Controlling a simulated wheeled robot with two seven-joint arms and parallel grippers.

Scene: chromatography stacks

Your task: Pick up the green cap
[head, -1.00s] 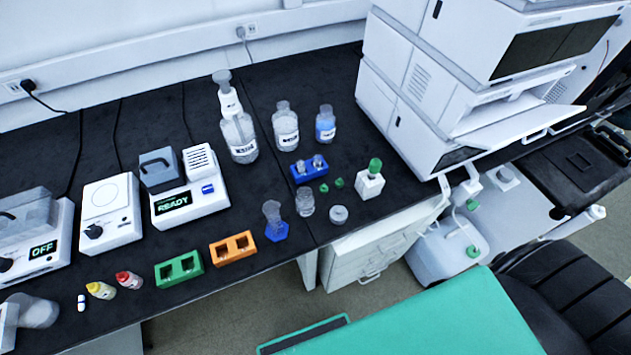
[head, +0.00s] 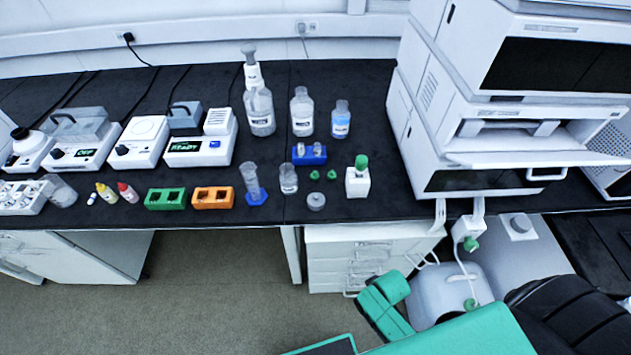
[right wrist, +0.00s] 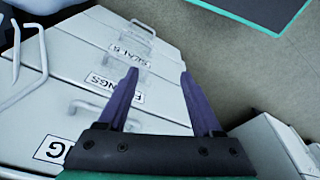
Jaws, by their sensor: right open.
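Several green caps show in the head view. One green cap (head: 361,162) sits on top of a small white bottle (head: 357,184) on the black bench. Two small green caps (head: 314,175) and (head: 331,175) lie loose on the bench, left of that bottle. My right gripper (right wrist: 160,72) is open in the right wrist view, with two purple fingers and nothing between them. It is in front of the white drawer unit, away from the caps. Its fingers do not show clearly in the head view. My left gripper is in no view.
A blue rack (head: 309,154) with vials stands behind the loose caps. A grey round lid (head: 316,201) and a glass jar (head: 289,179) stand nearby. The white instrument stack (head: 500,150) rises at right. White drawers (head: 365,262) are under the bench edge.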

